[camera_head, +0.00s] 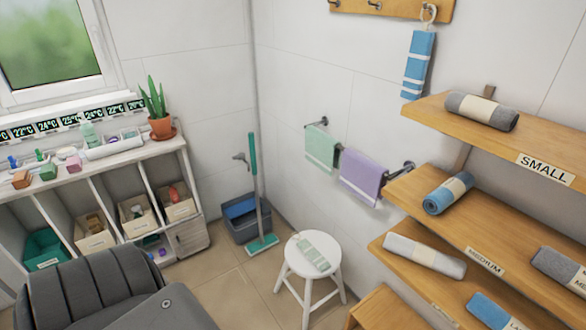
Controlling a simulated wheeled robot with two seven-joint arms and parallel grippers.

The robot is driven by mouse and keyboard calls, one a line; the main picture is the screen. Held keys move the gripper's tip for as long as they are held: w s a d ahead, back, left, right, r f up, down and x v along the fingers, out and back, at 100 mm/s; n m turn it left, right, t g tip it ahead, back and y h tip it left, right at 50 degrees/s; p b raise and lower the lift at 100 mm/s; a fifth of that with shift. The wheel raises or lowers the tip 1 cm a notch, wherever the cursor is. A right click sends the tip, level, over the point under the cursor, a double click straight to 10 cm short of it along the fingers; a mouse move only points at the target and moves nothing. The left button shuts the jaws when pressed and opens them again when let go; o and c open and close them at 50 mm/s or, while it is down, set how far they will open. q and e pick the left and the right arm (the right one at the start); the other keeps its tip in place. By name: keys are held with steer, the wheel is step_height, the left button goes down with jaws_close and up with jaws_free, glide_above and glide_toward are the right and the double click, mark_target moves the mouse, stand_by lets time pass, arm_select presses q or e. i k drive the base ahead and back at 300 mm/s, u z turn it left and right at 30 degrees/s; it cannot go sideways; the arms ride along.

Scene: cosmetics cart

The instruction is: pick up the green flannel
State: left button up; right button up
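A light green cloth (321,147) with pale stripes hangs over the wall rail, to the left of a purple cloth (361,174). A second, pale green and white striped cloth (314,251) lies on the white stool (313,264) below. I cannot tell which of the two green cloths is the flannel. Neither of my grippers shows in this view.
Wooden shelves (470,222) with several rolled towels stand at the right. A blue towel (419,65) hangs from a hook. A dark padded chair (88,285) fills the lower left. A bucket (245,218) and green mop (254,180) stand behind the stool.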

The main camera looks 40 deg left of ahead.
mark_target(320, 262)
steer(key=u, duration=1.15)
